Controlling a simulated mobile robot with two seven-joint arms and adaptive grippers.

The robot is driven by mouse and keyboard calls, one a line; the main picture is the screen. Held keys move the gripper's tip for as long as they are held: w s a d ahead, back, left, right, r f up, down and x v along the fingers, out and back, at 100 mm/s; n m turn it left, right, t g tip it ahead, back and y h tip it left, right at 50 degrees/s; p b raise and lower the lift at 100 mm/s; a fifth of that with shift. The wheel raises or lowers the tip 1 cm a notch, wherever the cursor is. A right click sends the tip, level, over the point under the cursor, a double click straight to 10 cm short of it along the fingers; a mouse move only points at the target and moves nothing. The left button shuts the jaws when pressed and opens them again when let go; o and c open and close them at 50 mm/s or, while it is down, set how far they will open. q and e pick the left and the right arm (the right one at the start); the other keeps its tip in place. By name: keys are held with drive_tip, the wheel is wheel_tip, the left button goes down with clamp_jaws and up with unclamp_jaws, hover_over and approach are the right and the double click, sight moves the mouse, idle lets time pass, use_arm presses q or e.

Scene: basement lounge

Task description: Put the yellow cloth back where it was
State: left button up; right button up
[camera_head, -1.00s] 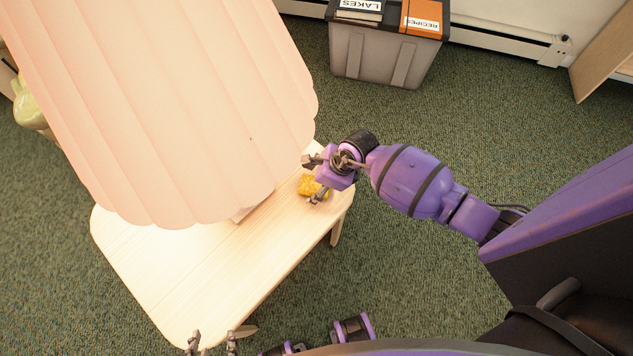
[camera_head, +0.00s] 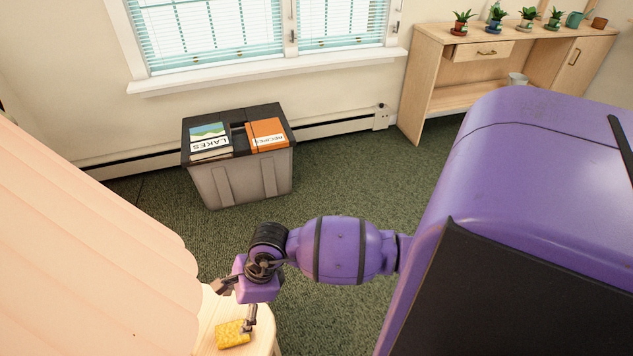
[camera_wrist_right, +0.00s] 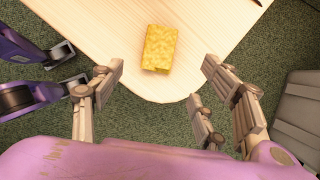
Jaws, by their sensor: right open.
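The yellow cloth (camera_head: 232,335) lies as a small folded block on the pale wooden table (camera_head: 262,335), near its rounded end. It also shows in the right wrist view (camera_wrist_right: 160,47), flat on the wood and beyond my fingertips. My right gripper (camera_head: 236,306) is open and empty above that table end. In the head view one finger overlaps the cloth's right edge; the wrist view shows a gap between them.
A large pink pleated lampshade (camera_head: 90,250) covers much of the table on the left. A grey crate (camera_head: 240,178) with a LAKES book (camera_head: 210,141) and an orange RECIPES book (camera_head: 267,134) stands beyond. A wooden desk (camera_head: 450,75) with plants is at the back right. Green carpet between is clear.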

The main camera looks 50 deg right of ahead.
drive_tip(key=s+a+m+y, duration=0.3)
drive_tip(key=s+a+y, duration=0.15)
drive_tip(key=a, duration=0.35)
drive_tip(key=s+a+r+m+t+y, duration=0.35)
drive_tip(key=a+r+m+t, duration=0.35)
drive_tip(key=m, duration=0.6)
drive_tip(key=s+d+f+m+t+h, duration=0.1)
drive_tip(key=d+f+m+t+h, duration=0.1)
drive_tip(key=d+m+h, duration=0.5)
drive_tip(key=s+d+f+m+t+h, duration=0.1)
drive_tip(key=s+d+m+t, duration=0.1)
drive_tip(key=d+m, duration=0.65)
drive_tip(key=s+d+f+m+g+h, duration=0.1)
drive_tip(key=s+f+m+g+h, duration=0.1)
drive_tip(key=s+f+m, duration=0.3)
drive_tip(key=s+f+m+g+h, duration=0.1)
drive_tip(key=s+f+m+g, duration=0.3)
drive_tip(key=s+m, duration=0.6)
drive_tip(key=shift+s+d+f+h, duration=0.4)
drive_tip(key=shift+s+f, duration=0.5)
drive_tip(key=shift+f, duration=0.05)
drive_tip(key=shift+s, duration=0.1)
